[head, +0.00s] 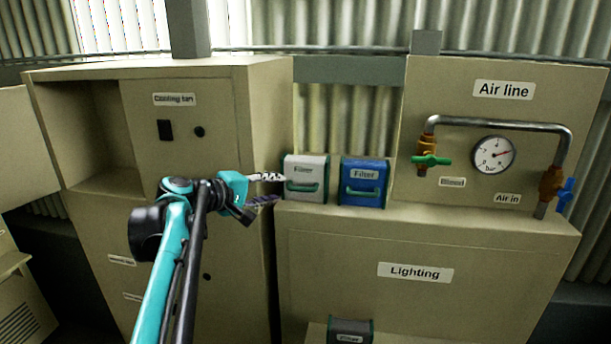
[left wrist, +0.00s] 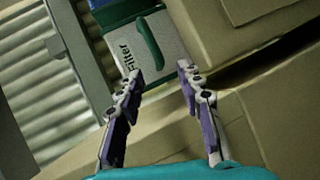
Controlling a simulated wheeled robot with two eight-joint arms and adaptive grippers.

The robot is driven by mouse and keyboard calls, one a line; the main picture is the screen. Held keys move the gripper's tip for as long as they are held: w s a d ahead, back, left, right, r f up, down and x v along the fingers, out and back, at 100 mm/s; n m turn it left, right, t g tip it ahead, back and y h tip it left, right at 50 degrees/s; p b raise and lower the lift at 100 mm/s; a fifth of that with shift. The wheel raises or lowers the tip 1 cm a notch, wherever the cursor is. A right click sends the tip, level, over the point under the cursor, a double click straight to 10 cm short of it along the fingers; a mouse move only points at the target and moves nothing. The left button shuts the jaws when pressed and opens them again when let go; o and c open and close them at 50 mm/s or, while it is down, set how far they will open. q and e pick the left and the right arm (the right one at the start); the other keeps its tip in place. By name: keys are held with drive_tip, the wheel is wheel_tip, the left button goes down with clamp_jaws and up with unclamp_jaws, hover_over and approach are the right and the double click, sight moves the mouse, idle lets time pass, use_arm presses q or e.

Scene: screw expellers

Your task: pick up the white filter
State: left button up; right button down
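The white filter (head: 306,178) is a box with a green handle and green side edges, standing on top of the Lighting cabinet. It also shows in the left wrist view (left wrist: 150,68), ahead of the fingers. My left gripper (head: 282,188) is just left of the filter in the head view, fingers pointing toward it. In the left wrist view the left gripper's fingers (left wrist: 161,84) are spread apart with nothing between them; the filter lies beyond the tips. I cannot tell whether the tips touch it. My right gripper is in neither view.
A blue filter (head: 364,182) stands just right of the white one. A dark filter box (head: 350,332) sits low at the front. The Lighting cabinet (head: 480,243) carries the Air line panel (head: 462,98) with pipe and gauge. The Cooling fan cabinet (head: 227,115) stands close on the left.

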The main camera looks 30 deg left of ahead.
sight(287, 186)
use_arm(q)
drive_tip(key=p+x, duration=0.1)
drive_tip(key=x, duration=0.3)
drive_tip(key=shift+w, duration=0.1)
clamp_jaws()
drive_tip(key=shift+r, duration=0.1)
